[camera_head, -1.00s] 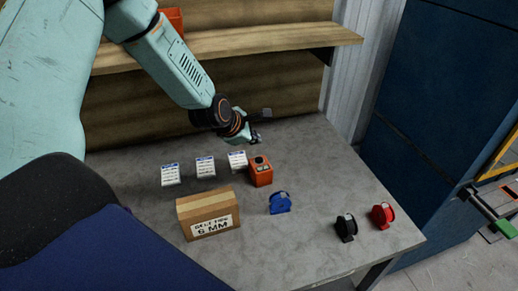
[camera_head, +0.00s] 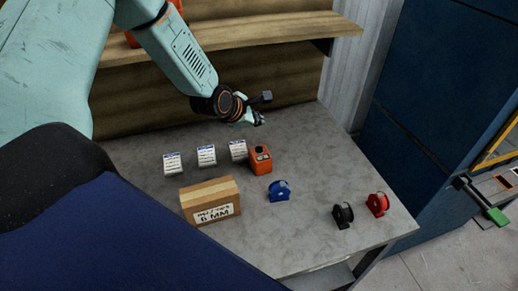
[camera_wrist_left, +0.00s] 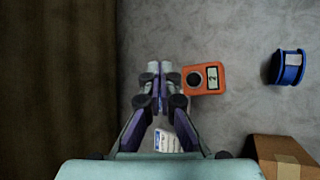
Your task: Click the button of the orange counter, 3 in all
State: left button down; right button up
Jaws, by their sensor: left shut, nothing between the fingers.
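The orange counter (camera_head: 261,160) stands on the grey table, with a dark round button and a small white display on top. In the left wrist view the counter (camera_wrist_left: 201,78) lies just right of my fingertips, and its sideways display seems to read 2. My left gripper (camera_head: 259,118) is shut and empty, above and behind the counter and apart from it. The shut fingers also show in the left wrist view (camera_wrist_left: 159,68). My right gripper is not in view.
Several white labelled cards (camera_head: 206,156) stand left of the counter. A cardboard box (camera_head: 210,202) marked 6 MM is in front. Blue (camera_head: 279,190), black (camera_head: 343,215) and red (camera_head: 378,204) spools stand to the right. A wooden shelf (camera_head: 260,37) runs behind.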

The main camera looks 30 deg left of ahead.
pick_arm(q)
jog(key=b, duration=0.4)
send_over(261, 147)
jog(key=s, duration=0.2)
notch_tip(261, 147, down, 7)
jog(key=shift+w, duration=0.1)
jog(key=shift+f+b, duration=0.7)
jog(key=shift+b, duration=0.3)
jog(key=shift+f, duration=0.1)
jog(key=shift+f+b, duration=0.35)
jog(key=shift+b, duration=0.35)
jog(key=shift+f+b, duration=0.55)
jog(key=shift+b, duration=0.2)
dwell(0.8)
jog(key=shift+r, duration=0.15)
jog(key=shift+r+p, duration=0.55)
jog(key=shift+r, duration=0.3)
jog(key=shift+r, duration=0.1)
jog(key=shift+r+p, duration=1.6)
jog(key=shift+r, duration=0.75)
